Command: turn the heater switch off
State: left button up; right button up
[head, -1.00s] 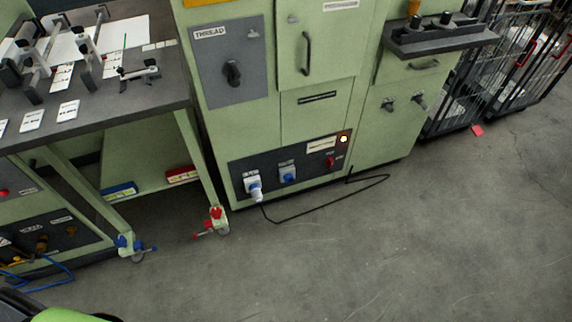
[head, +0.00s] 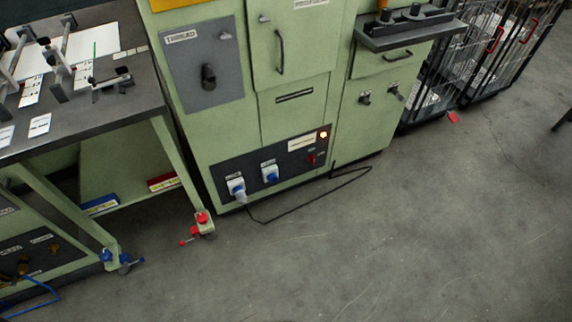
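A green machine cabinet (head: 225,130) stands at the centre of the head view. Low on its front is a dark panel (head: 252,176) with two blue-and-white sockets, the left one (head: 236,188) with a plug and black cable in it. At the panel's right end a small red switch (head: 311,159) sits below a lit orange-white lamp (head: 323,135). The label beside the lamp is too small to read, so I cannot tell for certain which control is the heater switch. Neither gripper is in view.
A grey-topped workbench (head: 140,92) with tools and cards stands at the left, with red and blue feet. The black cable (head: 310,202) loops on the floor before the cabinet. Wire cages (head: 450,75) stand at the right. The floor (head: 400,240) in front is clear.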

aim_at(311, 158)
jog(key=i+l, duration=0.25)
jog(key=l, duration=0.15)
jog(key=i+l, duration=0.55)
jog(key=l, duration=0.2)
